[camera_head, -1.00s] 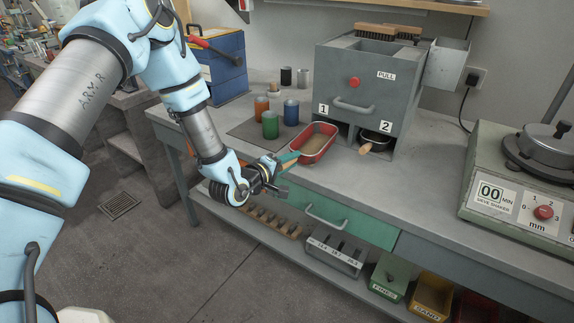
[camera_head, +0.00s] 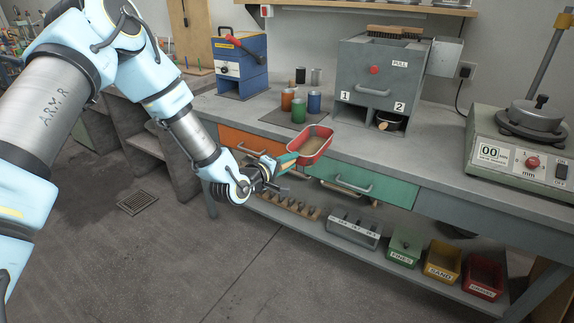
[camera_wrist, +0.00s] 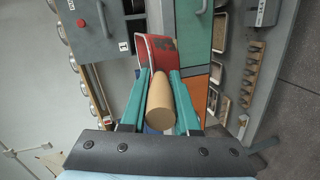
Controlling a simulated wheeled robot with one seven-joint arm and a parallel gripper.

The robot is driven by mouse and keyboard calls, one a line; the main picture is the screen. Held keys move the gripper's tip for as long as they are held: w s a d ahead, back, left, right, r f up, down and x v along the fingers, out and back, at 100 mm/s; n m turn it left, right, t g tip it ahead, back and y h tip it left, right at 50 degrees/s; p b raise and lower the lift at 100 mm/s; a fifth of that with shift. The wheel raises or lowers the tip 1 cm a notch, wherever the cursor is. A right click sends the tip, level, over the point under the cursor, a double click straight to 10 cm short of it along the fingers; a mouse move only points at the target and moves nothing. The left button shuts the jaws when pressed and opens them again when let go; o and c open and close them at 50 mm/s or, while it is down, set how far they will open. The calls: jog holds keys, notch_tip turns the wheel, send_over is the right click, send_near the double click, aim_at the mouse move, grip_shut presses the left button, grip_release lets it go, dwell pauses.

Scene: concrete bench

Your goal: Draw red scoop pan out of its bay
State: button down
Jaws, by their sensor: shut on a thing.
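Bay 1 of the box (camera_head: 347,110) looks empty. Bay 2 (camera_head: 390,120) holds a dark pan, partly hidden in shadow.
Orange, green and blue cups (camera_head: 298,109) stand behind the pan on a dark mat. A sieve shaker (camera_head: 520,150) stands at the right. Below are a green drawer (camera_head: 365,182), an orange drawer (camera_head: 245,143) and a lower shelf with labelled bins (camera_head: 442,262).

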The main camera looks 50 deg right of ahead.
jog(key=s+f+v, duration=0.1)
jog(key=f+v, duration=0.1)
jog(key=v, duration=0.8)
jog(key=shift+a, duration=0.4)
jog(key=shift+f, duration=0.1)
